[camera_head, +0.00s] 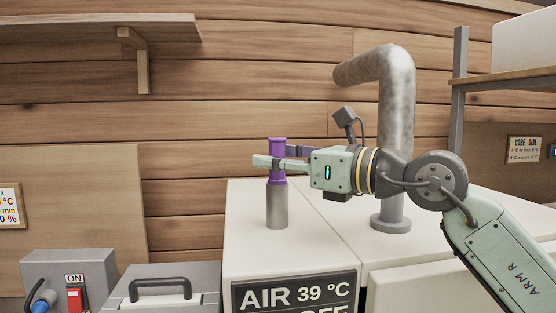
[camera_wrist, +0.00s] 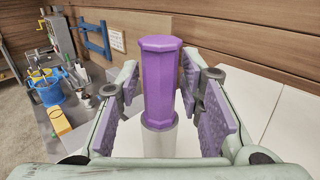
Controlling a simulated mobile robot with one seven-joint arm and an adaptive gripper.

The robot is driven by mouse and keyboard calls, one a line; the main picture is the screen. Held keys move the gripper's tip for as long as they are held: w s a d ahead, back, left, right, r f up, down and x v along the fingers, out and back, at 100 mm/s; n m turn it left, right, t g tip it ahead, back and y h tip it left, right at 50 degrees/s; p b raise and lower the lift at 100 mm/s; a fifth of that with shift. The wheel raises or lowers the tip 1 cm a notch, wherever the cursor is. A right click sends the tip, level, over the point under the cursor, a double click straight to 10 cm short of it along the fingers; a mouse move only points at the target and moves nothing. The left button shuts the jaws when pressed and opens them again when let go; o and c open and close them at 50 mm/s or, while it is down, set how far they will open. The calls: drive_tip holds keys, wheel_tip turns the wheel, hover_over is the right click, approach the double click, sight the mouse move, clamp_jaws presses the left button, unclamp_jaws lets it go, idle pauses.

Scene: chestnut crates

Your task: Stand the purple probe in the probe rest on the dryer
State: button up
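The purple probe (camera_head: 277,145) stands upright in the grey cylindrical probe rest (camera_head: 277,208) on the white dryer (camera_head: 245,205). Its lower end is inside the rest or hidden by it. My gripper (camera_head: 279,157) reaches in from the right at the height of the probe's handle. In the wrist view the probe (camera_wrist: 161,75) stands between the two finger pads of my gripper (camera_wrist: 163,112), with a gap visible on each side. The gripper is open around the probe. The near finger covers part of the handle in the head view.
A thick metal pipe (camera_head: 397,120) rises from the dryer behind my wrist. A grey box with a red ON switch (camera_head: 74,298) and a handled case (camera_head: 160,274) stand at the lower left. A blue bucket (camera_wrist: 47,88) shows at the left in the wrist view.

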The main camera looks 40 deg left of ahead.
clamp_jaws()
drive_tip(key=shift+c, duration=1.1)
unclamp_jaws()
clamp_jaws()
drive_tip(key=shift+r, duration=0.6)
drive_tip(key=shift+o, duration=0.2)
unclamp_jaws()
clamp_jaws()
